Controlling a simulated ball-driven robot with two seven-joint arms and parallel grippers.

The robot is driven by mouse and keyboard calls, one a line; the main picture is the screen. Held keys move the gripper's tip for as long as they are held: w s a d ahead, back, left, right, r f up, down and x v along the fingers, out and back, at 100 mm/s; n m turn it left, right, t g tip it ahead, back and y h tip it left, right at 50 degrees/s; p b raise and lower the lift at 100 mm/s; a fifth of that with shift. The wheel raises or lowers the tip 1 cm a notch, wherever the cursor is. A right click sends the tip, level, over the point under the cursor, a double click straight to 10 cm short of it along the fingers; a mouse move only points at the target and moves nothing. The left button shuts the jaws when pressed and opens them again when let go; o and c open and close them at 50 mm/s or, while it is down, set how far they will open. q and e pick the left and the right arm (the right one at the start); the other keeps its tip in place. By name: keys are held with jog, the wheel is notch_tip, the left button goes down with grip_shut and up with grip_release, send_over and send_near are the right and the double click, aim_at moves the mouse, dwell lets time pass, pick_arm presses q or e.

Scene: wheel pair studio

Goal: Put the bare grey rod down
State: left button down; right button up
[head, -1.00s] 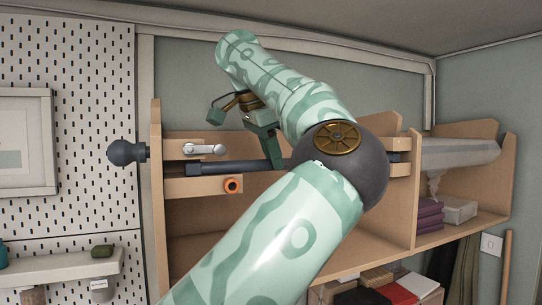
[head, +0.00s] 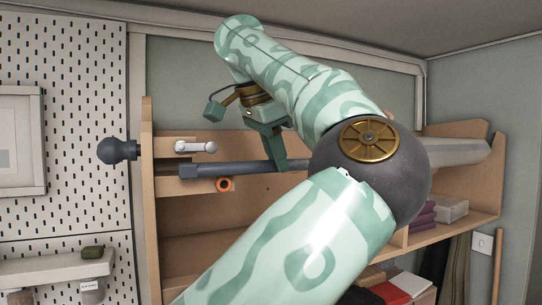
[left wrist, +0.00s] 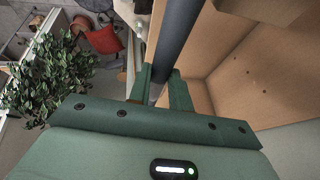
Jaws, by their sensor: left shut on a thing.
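The bare grey rod (head: 235,168) lies nearly level across the front of the wooden shelf unit, its left end just in front of the wooden blocks on the left. My left gripper (head: 279,163) is shut on the rod from above. In the left wrist view the rod (left wrist: 177,30) runs up from between the two green fingers (left wrist: 160,92). The rod's right part is hidden behind my arm in the head view. I cannot tell whether it touches the blocks. My right gripper is not in view.
Folded purple cloths (head: 421,217) and a pale box (head: 452,210) sit at the right. A leafy plant (left wrist: 50,75) shows in the left wrist view.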

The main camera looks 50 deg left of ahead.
pick_arm(q)
jog(key=shift+s+d, duration=0.15)
jog(key=shift+d, duration=0.35)
jog(key=shift+a, duration=0.1)
